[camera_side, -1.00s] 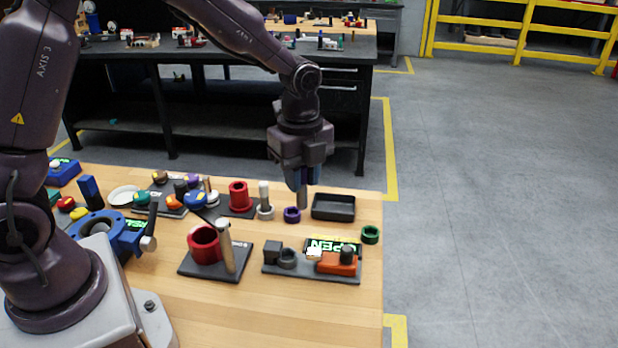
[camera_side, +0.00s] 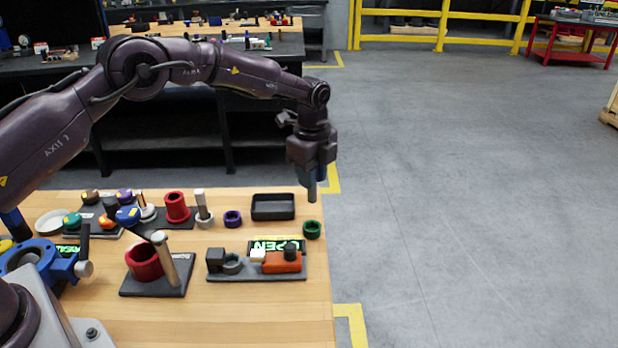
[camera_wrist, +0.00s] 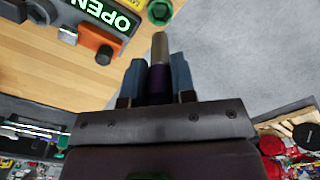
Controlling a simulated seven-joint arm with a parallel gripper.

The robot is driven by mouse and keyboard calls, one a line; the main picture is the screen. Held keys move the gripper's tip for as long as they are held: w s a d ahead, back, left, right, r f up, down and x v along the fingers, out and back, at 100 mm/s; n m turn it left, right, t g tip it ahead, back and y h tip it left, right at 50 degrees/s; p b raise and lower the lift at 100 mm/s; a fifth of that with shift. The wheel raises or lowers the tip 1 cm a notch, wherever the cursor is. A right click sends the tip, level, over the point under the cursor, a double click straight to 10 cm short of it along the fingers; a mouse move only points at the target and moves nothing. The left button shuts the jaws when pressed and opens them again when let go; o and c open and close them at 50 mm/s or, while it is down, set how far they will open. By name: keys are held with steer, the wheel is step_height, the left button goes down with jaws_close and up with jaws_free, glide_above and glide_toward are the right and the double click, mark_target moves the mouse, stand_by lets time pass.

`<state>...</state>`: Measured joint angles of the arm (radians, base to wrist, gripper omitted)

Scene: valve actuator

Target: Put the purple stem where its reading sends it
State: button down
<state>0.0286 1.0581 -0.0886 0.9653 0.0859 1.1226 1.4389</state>
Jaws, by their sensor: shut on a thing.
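My gripper (camera_side: 312,172) is shut on the purple stem, near the right edge of the table. In the wrist view, the stem's purple part (camera_wrist: 158,83) is between the blue fingers of my gripper (camera_wrist: 159,66), and its grey shaft (camera_wrist: 159,46) sticks out past them. In the side view, the grey shaft (camera_side: 312,191) points down above the green ring (camera_side: 312,230), apart from it. The green ring also shows in the wrist view (camera_wrist: 160,11). A purple ring (camera_side: 233,218) lies to the left. A sign reading OPEN (camera_side: 272,246) glows green on a grey fixture (camera_side: 230,275).
An empty black tray (camera_side: 273,207) sits behind the rings. A red cup fixture (camera_side: 144,262) with a leaning pin stands left of the sign. Coloured knobs and a white dish (camera_side: 51,222) are farther left. The front right of the table (camera_side: 270,320) is clear.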

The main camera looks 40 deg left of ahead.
mark_target(312, 201)
steer(key=shift+f, duration=0.1)
steer(key=shift+f, duration=2.8)
steer(key=shift+f, duration=1.3)
steer(key=c, duration=0.9)
jaws_free()
steer(key=shift+f, duration=0.1)
steer(key=shift+o, duration=0.2)
step_height(312, 201, up, 13)
steer(key=shift+r, duration=0.1)
